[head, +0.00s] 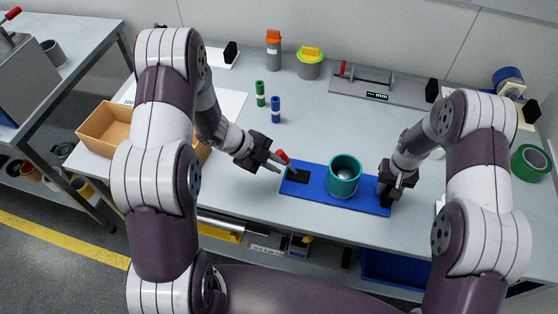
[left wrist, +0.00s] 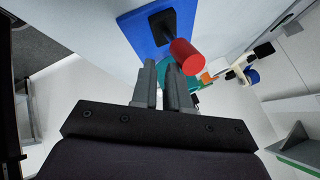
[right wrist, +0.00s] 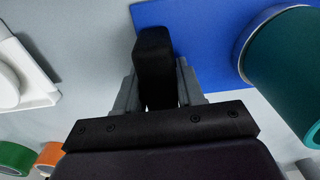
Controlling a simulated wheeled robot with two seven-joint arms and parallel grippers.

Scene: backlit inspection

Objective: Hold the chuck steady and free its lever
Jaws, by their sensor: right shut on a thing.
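The chuck is a teal cup-like cylinder (head: 344,176) standing on a blue base plate (head: 312,196). At the plate's left end is a black block (head: 297,176) with a lever ending in a red handle (head: 282,156). The red handle also shows in the left wrist view (left wrist: 187,53), just beyond the fingertips. My left gripper (head: 277,166) is partly open and empty, beside the handle; contact cannot be told. My right gripper (head: 385,198) is shut on a black upright grip (right wrist: 154,65) at the plate's right end. The cup's inside is partly visible.
Behind stand a green (head: 260,93) and a blue cylinder (head: 276,109), an orange-capped bottle (head: 273,50) and a yellow-lidded pot (head: 310,64). A grey gauge fixture (head: 375,83) lies at the back. A tan box (head: 104,128) is at left, green tape (head: 530,162) at right.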

